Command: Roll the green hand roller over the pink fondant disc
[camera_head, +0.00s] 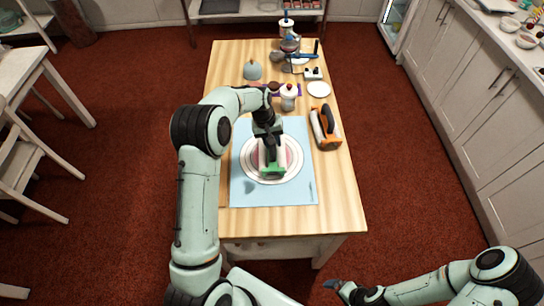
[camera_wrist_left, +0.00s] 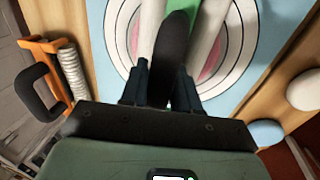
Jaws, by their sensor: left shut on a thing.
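My left gripper (camera_head: 268,135) is above the blue mat and shut on the dark handle of the green hand roller (camera_head: 272,172). The roller's green frame also shows in the left wrist view (camera_wrist_left: 207,42), with the handle upright between my fingers (camera_wrist_left: 165,88). The roller is over the pink fondant disc (camera_head: 288,155), hiding its middle; pink shows on both sides. The disc lies on a white round turntable (camera_head: 297,171) with dark rings. I cannot tell whether the roller touches the disc. My right gripper (camera_head: 335,285) is low at the bottom, away from the table; its jaw opening is unclear.
The light blue mat (camera_head: 242,197) lies under the turntable on the wooden table (camera_head: 345,205). An orange tool with a black handle (camera_head: 325,128) stands to the right. A white pot (camera_head: 289,96), a white disc (camera_head: 319,89) and several tools crowd the far end. The near table edge is clear.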

